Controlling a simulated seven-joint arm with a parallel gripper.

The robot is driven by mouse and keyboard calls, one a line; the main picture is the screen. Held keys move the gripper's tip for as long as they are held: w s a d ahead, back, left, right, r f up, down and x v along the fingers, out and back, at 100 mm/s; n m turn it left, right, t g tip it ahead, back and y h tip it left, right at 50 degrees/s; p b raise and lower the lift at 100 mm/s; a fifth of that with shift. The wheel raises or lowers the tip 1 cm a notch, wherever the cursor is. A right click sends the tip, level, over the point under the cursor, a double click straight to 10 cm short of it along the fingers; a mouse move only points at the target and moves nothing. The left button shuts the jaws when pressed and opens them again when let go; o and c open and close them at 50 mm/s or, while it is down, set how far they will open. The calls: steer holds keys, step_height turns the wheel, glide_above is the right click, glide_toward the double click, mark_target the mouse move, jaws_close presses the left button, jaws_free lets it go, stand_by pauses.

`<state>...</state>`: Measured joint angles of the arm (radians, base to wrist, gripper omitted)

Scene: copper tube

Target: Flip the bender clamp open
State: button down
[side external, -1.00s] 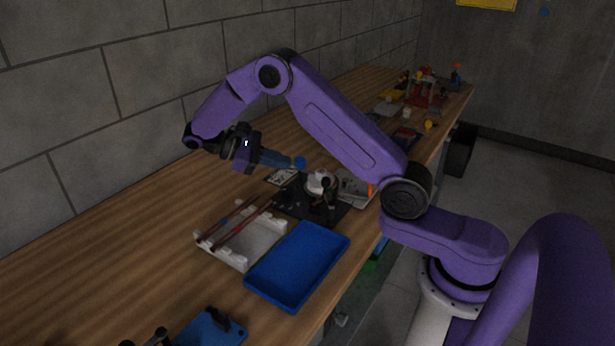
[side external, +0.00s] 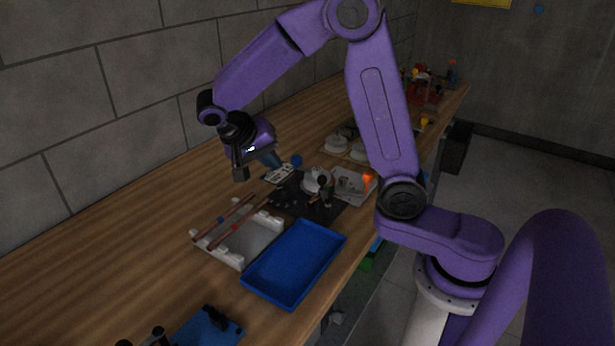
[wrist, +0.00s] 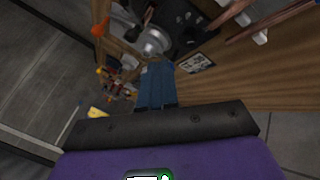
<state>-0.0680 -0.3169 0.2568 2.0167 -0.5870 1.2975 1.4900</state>
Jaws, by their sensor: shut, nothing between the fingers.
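The bender stands on a black base plate (side external: 290,205), with a silver round body (side external: 312,178) and a dark knobbed lever (side external: 323,182). I cannot make out the clamp's exact position. In the wrist view the silver part (wrist: 152,42) lies just beyond my fingertips, with the black plate (wrist: 195,25) behind it. My gripper (side external: 279,167) is shut and empty. It slants down toward the bender from the left in the side view. Its blue fingers also show in the wrist view (wrist: 156,68). Whether they touch the bender cannot be told.
A white rack (side external: 238,262) holds copper tubes (side external: 232,226). A blue tray (side external: 293,265) stands in front, a grey bin (side external: 350,186) to the right. A small printed card (side external: 279,175) lies by my fingers. The bench (side external: 110,245) at left is mostly clear.

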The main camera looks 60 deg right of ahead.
mark_target(325, 190)
steer(key=shift+s+a+m, duration=0.15)
steer(key=shift+m, duration=0.25)
steer(key=x, duration=0.9)
steer(key=shift+f, duration=0.2)
steer(key=s+d, duration=0.1)
steer(key=d, duration=0.1)
steer(key=shift+s+d+f, duration=0.2)
steer(key=shift+s+d, duration=0.1)
steer(key=shift+s, duration=0.1)
steer(key=shift+s+d, duration=0.4)
steer(key=shift+s, duration=0.05)
steer(key=shift+d+m+g, duration=0.3)
steer(key=shift+d+m, duration=0.05)
steer(key=shift+m, duration=0.35)
steer(key=m+g, duration=0.1)
steer(key=d+m+g+y, duration=0.1)
steer(key=m, duration=0.1)
steer(key=shift+s+d, duration=0.35)
steer(key=shift+s+d+m+g+y, duration=0.3)
steer(key=shift+m+g+y, duration=0.1)
steer(key=shift+m, duration=0.45)
steer(key=shift+s+d+m+g+y, duration=0.3)
steer(key=shift+m+g+y, duration=0.1)
steer(key=shift+m, duration=0.5)
steer(key=shift+s+d+m+g+y, duration=0.3)
steer(key=shift+d+m+g, duration=0.1)
steer(key=shift+m, duration=0.45)
